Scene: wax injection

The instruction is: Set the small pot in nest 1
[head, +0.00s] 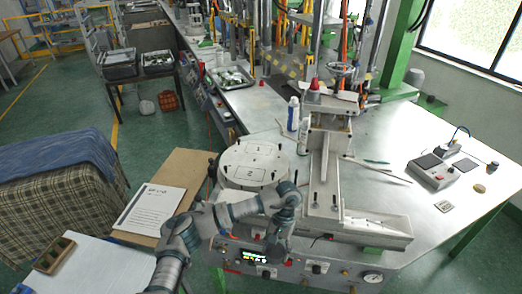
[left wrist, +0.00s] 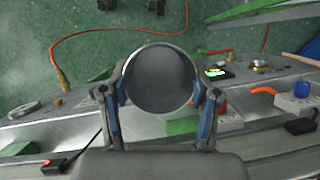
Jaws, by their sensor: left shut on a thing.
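My left gripper (left wrist: 160,95) is shut on a round grey metal pot (left wrist: 160,75), with one finger on each side of it in the left wrist view. In the head view my left arm reaches in from the bottom left, and my left gripper (head: 276,243) hangs in front of the machine's control panel. The pot cannot be made out there. A round white plate (head: 240,176) with outlined, marked places lies behind the arm, left of the machine column; nest 1 (head: 258,149) appears to be the place toward its back. My right gripper is not in view.
The machine's column and clamp (head: 325,165) stand right of the plate. Two white bottles (head: 293,114) stand behind it. A grey device (head: 436,172) sits on the right of the metal table (head: 385,150), with much bare surface between. A printed sheet (head: 150,208) lies at left.

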